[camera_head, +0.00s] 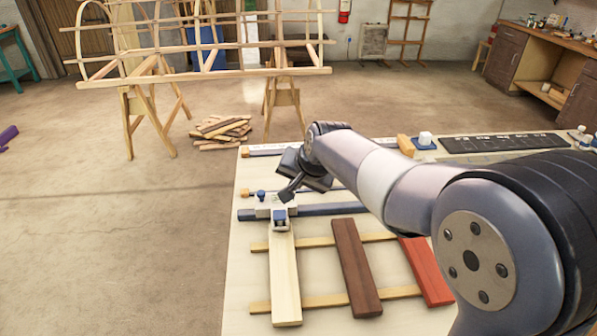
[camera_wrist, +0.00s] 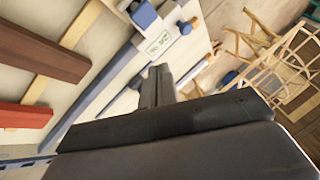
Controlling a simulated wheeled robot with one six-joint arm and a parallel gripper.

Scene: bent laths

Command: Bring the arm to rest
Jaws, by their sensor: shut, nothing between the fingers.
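My gripper (camera_head: 288,192) is over the far left part of the workbench, near a small white and blue fixture (camera_head: 280,216). In the wrist view my gripper's dark fingers (camera_wrist: 158,75) are together, with nothing between them. My arm reaches in from the right in the head view. A pale lath (camera_head: 284,280) lies with its far end at the fixture. A dark brown lath (camera_head: 356,268) and a red lath (camera_head: 426,271) lie to its right, all across two thin wooden strips. Whether the gripper touches the fixture is unclear.
A dark blue bar (camera_head: 325,209) crosses the bench (camera_head: 240,290) behind the laths. A black panel (camera_head: 502,143) and a blue and white block (camera_head: 424,140) are at the back right. A wooden frame on trestles (camera_head: 200,70) stands beyond, with open floor at left.

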